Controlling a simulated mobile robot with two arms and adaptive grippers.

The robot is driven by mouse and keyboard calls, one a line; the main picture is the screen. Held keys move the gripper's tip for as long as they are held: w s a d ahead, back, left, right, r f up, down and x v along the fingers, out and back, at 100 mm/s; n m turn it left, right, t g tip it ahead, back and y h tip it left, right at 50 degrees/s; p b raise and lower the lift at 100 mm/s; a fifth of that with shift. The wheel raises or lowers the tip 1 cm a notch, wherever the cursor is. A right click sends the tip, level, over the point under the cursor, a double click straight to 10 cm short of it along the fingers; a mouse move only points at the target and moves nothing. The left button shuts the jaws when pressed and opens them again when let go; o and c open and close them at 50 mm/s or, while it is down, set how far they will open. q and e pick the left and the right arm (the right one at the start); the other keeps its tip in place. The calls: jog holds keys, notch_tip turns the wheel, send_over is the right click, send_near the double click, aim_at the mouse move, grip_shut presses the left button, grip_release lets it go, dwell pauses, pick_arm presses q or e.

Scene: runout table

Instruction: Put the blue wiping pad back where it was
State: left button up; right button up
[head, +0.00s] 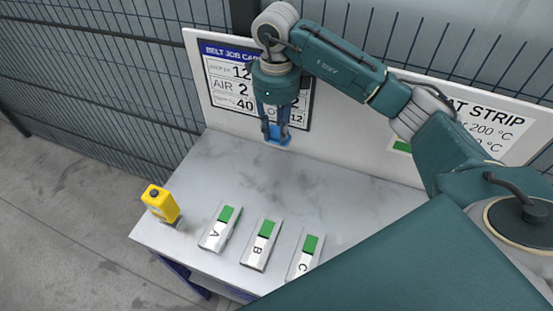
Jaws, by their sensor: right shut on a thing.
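The blue wiping pad (279,141) is between the fingertips of my right gripper (277,135), near the back of the table and in front of the back panel. The gripper points down and is shut on the pad. I cannot tell whether the pad touches the table or hangs just above it. The fingers hide part of the pad. My left gripper is out of view.
The marbled table (340,185) carries plates A (219,227), B (261,244) and C (305,255) along the front. A yellow device (160,203) stands at the left edge. A job card (228,85) is on the back panel. The table's middle is clear.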

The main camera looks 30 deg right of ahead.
aim_at(277, 137)
jog(key=f, duration=0.2)
jog(key=f+p, duration=0.1)
jog(key=f, duration=0.1)
jog(key=shift+w+d+f, duration=0.1)
jog(key=shift+d+f, duration=0.1)
jog(key=shift+f, duration=0.2)
notch_tip(277, 137, down, 5)
jog(key=shift+w+r+p, duration=0.1)
jog(key=shift+w+p, duration=0.05)
jog(key=shift+p, duration=0.5)
notch_tip(277, 137, down, 4)
jog(key=shift+r+p, duration=0.2)
jog(key=shift+p, duration=0.3)
jog(key=shift+f, duration=0.45)
jog(key=o, duration=1.1)
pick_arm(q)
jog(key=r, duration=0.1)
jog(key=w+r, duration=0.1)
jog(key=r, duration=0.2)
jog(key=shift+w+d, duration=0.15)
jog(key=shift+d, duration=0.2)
